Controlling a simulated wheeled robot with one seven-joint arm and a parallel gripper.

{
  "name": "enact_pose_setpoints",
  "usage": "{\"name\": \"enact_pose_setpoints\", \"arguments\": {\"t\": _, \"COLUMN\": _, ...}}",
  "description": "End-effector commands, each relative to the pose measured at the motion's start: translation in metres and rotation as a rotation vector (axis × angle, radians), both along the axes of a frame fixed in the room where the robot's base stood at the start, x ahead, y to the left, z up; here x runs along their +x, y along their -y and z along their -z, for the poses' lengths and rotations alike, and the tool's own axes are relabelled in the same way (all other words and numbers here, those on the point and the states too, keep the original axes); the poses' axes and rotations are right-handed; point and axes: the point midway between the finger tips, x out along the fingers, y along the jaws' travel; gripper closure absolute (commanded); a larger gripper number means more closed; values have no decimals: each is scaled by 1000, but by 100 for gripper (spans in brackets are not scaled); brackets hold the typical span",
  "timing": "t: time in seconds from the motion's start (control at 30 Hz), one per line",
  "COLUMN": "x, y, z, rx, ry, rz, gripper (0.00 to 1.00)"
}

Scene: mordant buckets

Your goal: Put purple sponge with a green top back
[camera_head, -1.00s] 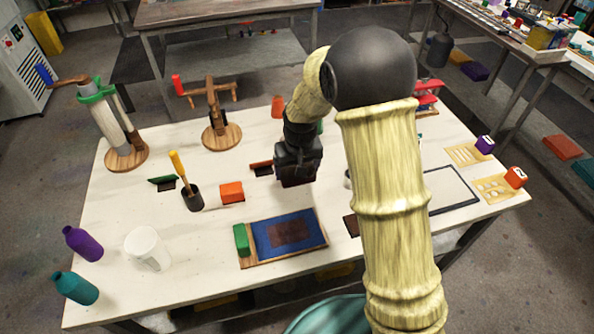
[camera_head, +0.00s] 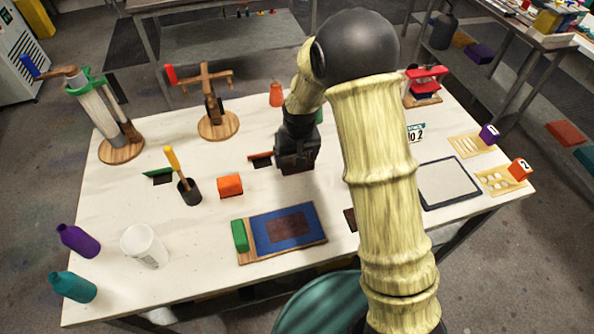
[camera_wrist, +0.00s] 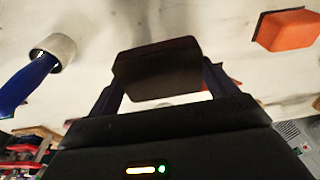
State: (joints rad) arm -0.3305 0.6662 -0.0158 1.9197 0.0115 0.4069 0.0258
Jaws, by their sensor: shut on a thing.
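My gripper (camera_head: 297,168) is over the far middle of the white table in the head view. In the wrist view, it is shut on a dark brown-black block (camera_wrist: 158,72), with a finger on either side. Only this block's dark face shows. I cannot make out purple or a green top on it. A green block (camera_head: 240,236) lies at the left end of a wooden board with a blue panel (camera_head: 270,232). An orange block (camera_head: 230,185) sits left of my gripper and also shows in the wrist view (camera_wrist: 288,30), with a dark layer.
Wooden stands (camera_head: 214,110) are at the back. A dark-framed panel (camera_head: 449,182) lies right. My arm hides part of the table.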

Motion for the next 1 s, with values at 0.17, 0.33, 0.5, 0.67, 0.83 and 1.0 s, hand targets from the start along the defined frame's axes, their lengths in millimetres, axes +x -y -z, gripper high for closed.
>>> {"name": "enact_pose_setpoints", "arguments": {"t": 0.17, "x": -1, "y": -1, "z": 21, "rx": -1, "ry": -1, "rz": -2, "gripper": 33}}
{"name": "enact_pose_setpoints", "arguments": {"t": 0.33, "x": 0, "y": 1, "z": 22, "rx": 1, "ry": 1, "rz": 2, "gripper": 33}}
{"name": "enact_pose_setpoints", "arguments": {"t": 0.5, "x": 1, "y": 3, "z": 25, "rx": 0, "ry": 0, "rz": 6, "gripper": 33}}
{"name": "enact_pose_setpoints", "arguments": {"t": 0.67, "x": 0, "y": 4, "z": 43, "rx": -1, "ry": -4, "rz": 7, "gripper": 33}}
{"name": "enact_pose_setpoints", "arguments": {"t": 0.83, "x": 1, "y": 4, "z": 62, "rx": 0, "ry": -1, "rz": 6, "gripper": 33}}
{"name": "enact_pose_setpoints", "arguments": {"t": 1.0, "x": 0, "y": 2, "z": 64, "rx": 0, "ry": 1, "rz": 3, "gripper": 33}}
